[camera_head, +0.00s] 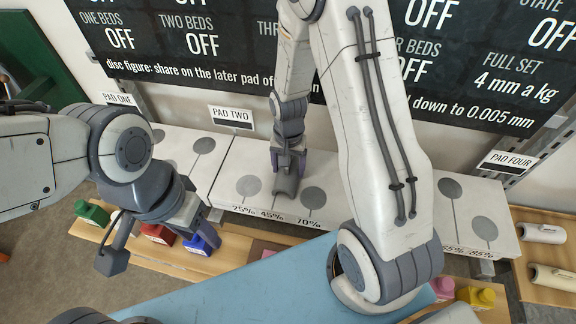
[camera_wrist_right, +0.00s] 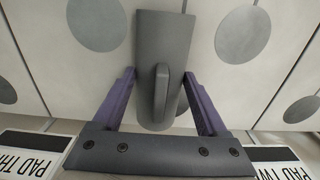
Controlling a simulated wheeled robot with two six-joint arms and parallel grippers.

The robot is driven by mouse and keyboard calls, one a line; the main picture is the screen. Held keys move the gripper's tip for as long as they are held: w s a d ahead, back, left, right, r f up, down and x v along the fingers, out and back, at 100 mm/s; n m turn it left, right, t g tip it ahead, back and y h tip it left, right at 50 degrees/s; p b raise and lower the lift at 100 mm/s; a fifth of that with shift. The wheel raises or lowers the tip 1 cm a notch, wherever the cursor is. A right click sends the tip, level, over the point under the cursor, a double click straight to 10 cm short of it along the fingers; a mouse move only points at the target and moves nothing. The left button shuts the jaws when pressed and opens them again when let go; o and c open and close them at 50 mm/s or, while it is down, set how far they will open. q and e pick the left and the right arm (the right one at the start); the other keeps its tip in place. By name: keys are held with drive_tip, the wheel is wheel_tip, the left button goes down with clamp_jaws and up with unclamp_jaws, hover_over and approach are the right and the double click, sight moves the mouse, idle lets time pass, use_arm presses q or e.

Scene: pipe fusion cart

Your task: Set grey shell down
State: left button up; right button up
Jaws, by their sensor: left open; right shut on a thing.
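In the right wrist view the shell (camera_wrist_right: 164,38) has an upright rib between purple fingers. My right gripper (camera_head: 289,160) points down and is shut on the shell (camera_wrist_right: 160,105). Whether the shell touches the bench is hard to tell. My left gripper (camera_head: 160,246) is open and empty, over the front left shelf.
Cream shells (camera_head: 543,233) lie on the right tray. A blue surface (camera_head: 262,290) is in front.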

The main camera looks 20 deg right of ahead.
drive_tip(key=shift+f, duration=0.2)
drive_tip(key=o, duration=1.2)
drive_tip(key=shift+o, duration=0.2)
drive_tip(key=shift+r, duration=0.1)
